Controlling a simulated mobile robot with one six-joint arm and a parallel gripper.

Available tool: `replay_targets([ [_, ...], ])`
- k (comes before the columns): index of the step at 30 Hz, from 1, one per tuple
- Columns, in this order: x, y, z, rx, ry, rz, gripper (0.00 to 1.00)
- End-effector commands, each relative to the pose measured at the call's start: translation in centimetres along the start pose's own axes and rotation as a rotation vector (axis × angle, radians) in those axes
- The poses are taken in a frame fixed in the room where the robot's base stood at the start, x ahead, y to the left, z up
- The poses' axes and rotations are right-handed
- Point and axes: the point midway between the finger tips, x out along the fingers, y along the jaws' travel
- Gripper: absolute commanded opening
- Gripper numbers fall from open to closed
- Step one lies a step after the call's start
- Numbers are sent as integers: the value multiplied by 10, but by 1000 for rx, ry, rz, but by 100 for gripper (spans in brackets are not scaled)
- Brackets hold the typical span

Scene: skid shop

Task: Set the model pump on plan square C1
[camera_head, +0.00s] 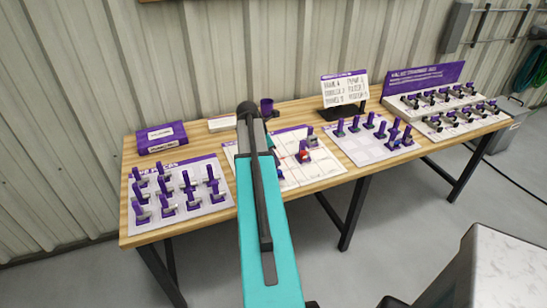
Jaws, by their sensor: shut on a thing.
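The plan board (325,168), a white sheet with grid lines, lies in the middle of the table, partly covered by my teal arm. I cannot read the square labels, so I cannot tell which square is C1. I cannot tell which piece is the model pump. My gripper is not visible; my arm reaches over the table and hides the area behind it.
A left tray (228,190) holds several purple-posted models. A pale board (357,150) with more models lies right of the plan. A purple box (161,138), purple cup (266,106), text sign (344,89) and stepped rack (462,118) stand on the wooden table (130,222).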

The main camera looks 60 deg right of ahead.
Motion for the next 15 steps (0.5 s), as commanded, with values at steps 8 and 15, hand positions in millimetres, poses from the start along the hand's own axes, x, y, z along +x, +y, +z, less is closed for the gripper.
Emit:
replay_targets([
  [8,8,0,-4,0,0,0,0],
  [15,12,0,-5,0,0,0,0],
])
